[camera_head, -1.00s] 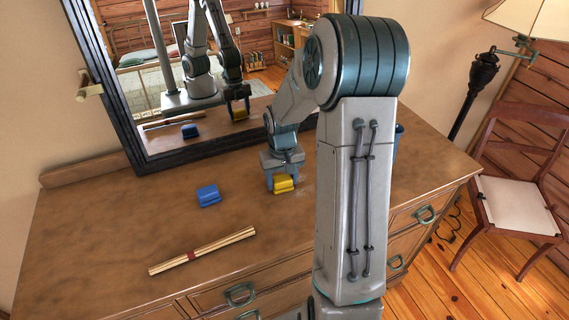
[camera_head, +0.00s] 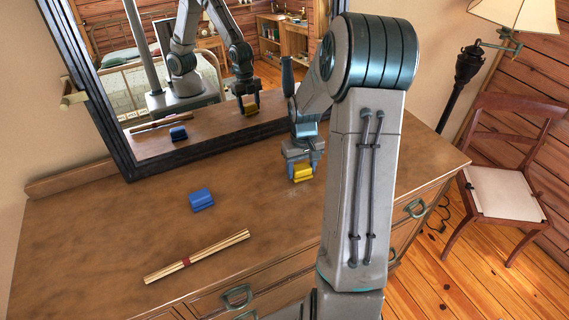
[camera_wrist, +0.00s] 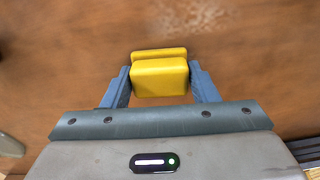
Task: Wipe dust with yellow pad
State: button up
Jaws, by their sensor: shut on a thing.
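The yellow pad (camera_head: 302,172) is held between the two fingers of my gripper (camera_head: 302,170), over the right part of the dresser top near the mirror. In the wrist view the yellow pad (camera_wrist: 160,74) sits between the blue fingertips of my gripper (camera_wrist: 160,82). I cannot tell whether its underside touches the wood. A faint pale patch of dust (camera_head: 292,193) lies on the wood just in front of the pad. A faint pale haze also shows at the upper right of the wrist view.
A blue pad (camera_head: 201,200) and a tied bundle of sticks (camera_head: 198,257) lie on the dresser top (camera_head: 100,225) to the left. A dark-framed mirror (camera_head: 125,160) stands at the back. A chair (camera_head: 505,190) and a floor lamp (camera_head: 466,70) stand at the right. My arm hides part of the dresser.

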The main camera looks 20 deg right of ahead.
notch_tip(320, 180, up, 2)
jog(key=shift+w+r+p, duration=0.1)
jog(key=shift+r+p, duration=0.1)
jog(key=shift+p, duration=0.1)
jog(key=shift+a+r+p, duration=0.2)
jog(key=shift+r+p, duration=0.3)
jog(key=shift+r, duration=0.25)
jog(key=shift+r+p, duration=1.35)
jog(key=shift+r, duration=0.75)
